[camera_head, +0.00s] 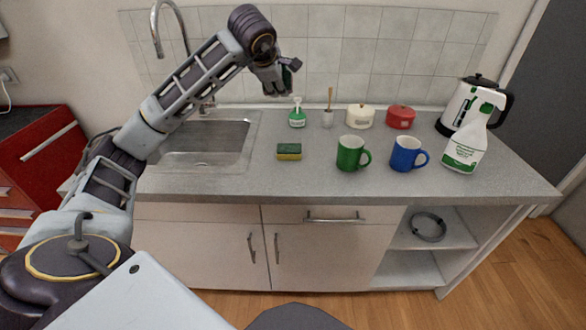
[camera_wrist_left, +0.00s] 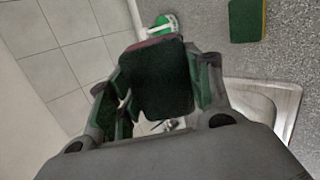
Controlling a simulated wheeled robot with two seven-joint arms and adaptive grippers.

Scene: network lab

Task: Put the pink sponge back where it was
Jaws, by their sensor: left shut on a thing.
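My left gripper (camera_head: 280,84) is raised in front of the tiled wall, above the counter's back part and to the right of the sink. In the left wrist view, the left gripper (camera_wrist_left: 158,92) is shut on the pink sponge (camera_wrist_left: 162,82). The sponge shows its dark green scouring face, with a thin pinkish edge at the top. In the head view the sponge is mostly hidden by the gripper. My right gripper is not in view.
A yellow-green sponge (camera_head: 289,152) lies on the counter (camera_head: 230,186). A soap bottle (camera_head: 297,117), brush holder (camera_head: 327,119), green mug (camera_head: 351,153), blue mug (camera_head: 406,154), white pot (camera_head: 360,117), red pot (camera_head: 400,117), spray bottle (camera_head: 464,145) and kettle (camera_head: 458,108) stand right of the sink (camera_head: 200,147).

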